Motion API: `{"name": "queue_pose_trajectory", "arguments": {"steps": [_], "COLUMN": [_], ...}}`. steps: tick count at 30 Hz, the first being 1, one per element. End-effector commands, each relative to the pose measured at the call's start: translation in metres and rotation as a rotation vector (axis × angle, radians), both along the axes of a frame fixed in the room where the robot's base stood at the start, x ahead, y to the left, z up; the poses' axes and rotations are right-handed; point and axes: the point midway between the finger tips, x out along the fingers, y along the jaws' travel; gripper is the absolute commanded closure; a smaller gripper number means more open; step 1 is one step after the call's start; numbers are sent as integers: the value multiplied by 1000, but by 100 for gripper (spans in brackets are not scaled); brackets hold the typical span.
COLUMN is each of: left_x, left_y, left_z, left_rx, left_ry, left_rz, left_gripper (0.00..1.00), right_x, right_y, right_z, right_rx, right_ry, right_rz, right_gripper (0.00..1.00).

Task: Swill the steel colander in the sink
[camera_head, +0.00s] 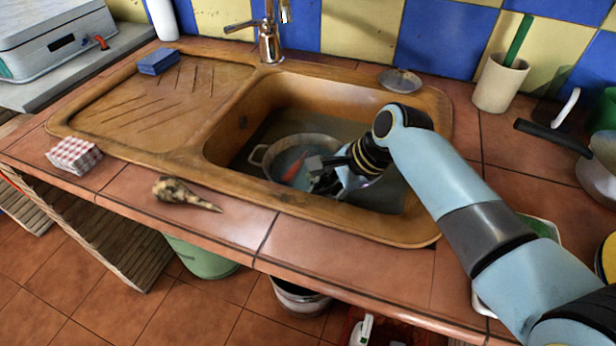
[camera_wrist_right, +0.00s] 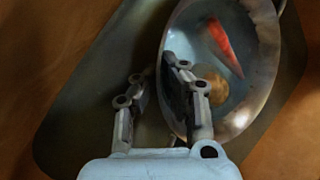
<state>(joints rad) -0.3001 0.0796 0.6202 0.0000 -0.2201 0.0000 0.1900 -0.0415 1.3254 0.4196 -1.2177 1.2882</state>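The steel colander (camera_head: 279,148) sits in the sink basin (camera_head: 237,130), with a loop handle on its left side. An orange-red carrot (camera_wrist_right: 225,47) and a round brown vegetable (camera_wrist_right: 211,82) lie inside it, as the right wrist view of the colander (camera_wrist_right: 262,62) shows. My right gripper (camera_head: 318,172) reaches down into the basin at the colander's near right side. In the wrist view its fingers (camera_wrist_right: 152,78) are parted, one over the colander's inside and one outside its rim, with a gap between. My left gripper is not in view.
The faucet (camera_head: 268,40) stands behind the basin. A blue sponge (camera_head: 158,61) lies on the drainboard, and a small metal strainer (camera_head: 400,80) lies behind the basin. A parsnip-like root (camera_head: 185,193) and a checkered cloth (camera_head: 74,155) lie on the front counter. A pan (camera_head: 598,165) is at right.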

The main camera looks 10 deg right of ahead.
Motion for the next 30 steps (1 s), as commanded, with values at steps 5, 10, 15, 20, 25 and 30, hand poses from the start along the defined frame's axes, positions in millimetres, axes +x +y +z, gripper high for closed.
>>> {"name": "queue_pose_trajectory", "arguments": {"steps": [5,10,15,20,25,30], "left_x": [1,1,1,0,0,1], "left_y": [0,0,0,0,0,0], "left_z": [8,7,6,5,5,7], "left_rx": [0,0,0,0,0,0], "left_ry": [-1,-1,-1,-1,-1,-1], "left_rz": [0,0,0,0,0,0], "left_gripper": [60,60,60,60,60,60], "right_x": [0,0,0,0,0,0], "right_y": [0,0,0,0,0,0], "right_z": [6,5,1,-5,-8,-6], "right_rx": [0,0,0,0,0,0], "right_ry": [0,0,1,0,0,0], "right_rz": [1,0,0,0,0,0], "right_gripper": [100,100,100,100,100,100]}}
